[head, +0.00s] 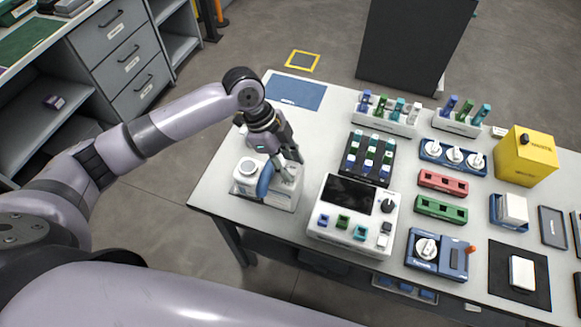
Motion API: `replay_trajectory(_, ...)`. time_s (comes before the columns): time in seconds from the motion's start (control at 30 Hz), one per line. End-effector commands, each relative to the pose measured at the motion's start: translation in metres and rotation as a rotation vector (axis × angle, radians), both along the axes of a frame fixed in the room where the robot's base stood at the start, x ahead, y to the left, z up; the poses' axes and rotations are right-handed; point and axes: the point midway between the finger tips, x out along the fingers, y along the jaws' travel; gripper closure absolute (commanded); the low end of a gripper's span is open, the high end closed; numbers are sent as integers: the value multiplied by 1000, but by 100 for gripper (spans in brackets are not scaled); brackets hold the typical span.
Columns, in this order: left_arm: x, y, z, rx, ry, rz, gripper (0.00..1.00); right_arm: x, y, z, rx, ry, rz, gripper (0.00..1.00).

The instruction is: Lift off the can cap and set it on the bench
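A pale tray (266,199) stands at the left end of the bench. On its left side is a small white can-like container with a round white top (248,166), probably the can and its cap. A blue curved item (265,181) stands beside it. My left gripper (289,172) points down over the right part of the tray, to the right of the round white top and apart from it. Its fingers and what lies between them are too small and covered to tell whether it is open. My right gripper is out of view.
A blue mat (295,92) lies at the back left of the bench (225,180). A white device with a dark screen (349,194) stands just right of the tray. Racks and a yellow box (526,156) fill the right side. Bare bench shows left of the tray.

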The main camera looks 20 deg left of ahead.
Motion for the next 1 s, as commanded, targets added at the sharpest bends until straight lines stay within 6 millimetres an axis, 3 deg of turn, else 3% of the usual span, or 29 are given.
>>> replay_trajectory(0.2, 0, 0, 0, 0, 0, 0, 83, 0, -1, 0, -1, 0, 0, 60)
replay_trajectory(0.47, 0, 0, 2, 0, -1, 0, 84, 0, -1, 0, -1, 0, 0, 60)
replay_trajectory(0.63, 1, 0, 12, 0, -2, 0, 84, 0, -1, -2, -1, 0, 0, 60)
replay_trajectory(0.77, 1, 0, 33, 0, -6, -1, 84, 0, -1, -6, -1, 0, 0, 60)
replay_trajectory(1.0, 2, -1, 99, -1, -10, -1, 84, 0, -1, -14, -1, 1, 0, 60)
